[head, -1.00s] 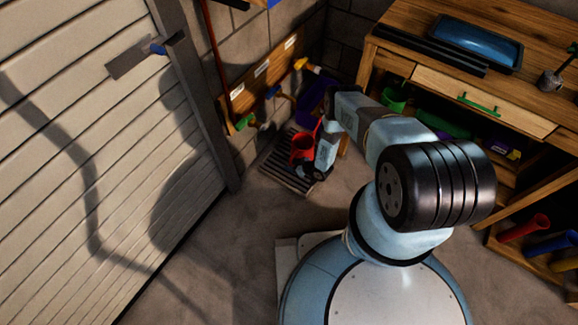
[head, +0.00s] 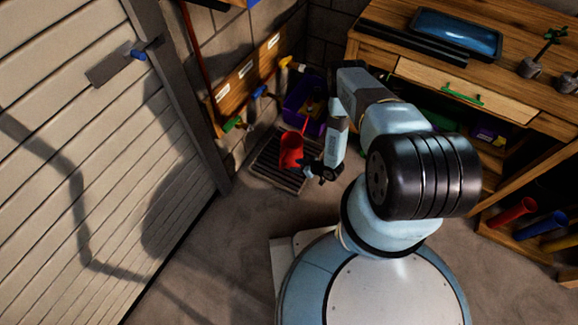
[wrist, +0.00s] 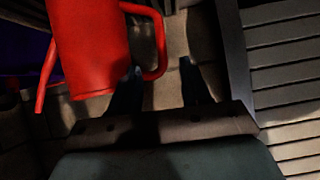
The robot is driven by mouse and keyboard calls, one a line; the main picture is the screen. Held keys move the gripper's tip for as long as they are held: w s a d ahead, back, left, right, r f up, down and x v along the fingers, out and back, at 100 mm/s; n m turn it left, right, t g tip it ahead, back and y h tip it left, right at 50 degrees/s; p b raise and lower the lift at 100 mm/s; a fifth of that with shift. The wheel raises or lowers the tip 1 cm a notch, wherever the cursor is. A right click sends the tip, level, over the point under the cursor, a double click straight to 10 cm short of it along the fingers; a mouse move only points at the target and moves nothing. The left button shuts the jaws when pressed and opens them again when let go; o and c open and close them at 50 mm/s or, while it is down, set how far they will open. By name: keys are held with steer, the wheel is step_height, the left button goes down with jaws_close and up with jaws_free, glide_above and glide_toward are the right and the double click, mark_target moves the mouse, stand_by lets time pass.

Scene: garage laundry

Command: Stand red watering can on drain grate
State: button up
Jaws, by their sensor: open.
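The red watering can (head: 290,150) appears upright on the dark slatted drain grate (head: 266,170), within its outline in the head view. My gripper (head: 318,172) is low, just right of the can and near the grate's right edge. In the wrist view the can (wrist: 88,45) fills the upper left, with its spout at left and its loop handle (wrist: 160,45) at right. My gripper (wrist: 157,90) is open there, its two dark fingers apart. The handle's lower bend shows between the fingers in the picture; I see no finger closed on it. Contact is unclear in the shadow.
A purple bin (head: 300,98) stands just behind the grate. The wall rack (head: 245,85) with hung tools and the garage door (head: 70,170) are to the left. A wooden workbench (head: 410,72) is at right. The floor (head: 225,240) in front of the grate is clear.

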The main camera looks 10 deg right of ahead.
steer(key=shift+s+d+r, duration=0.25)
steer(key=shift+d, duration=0.05)
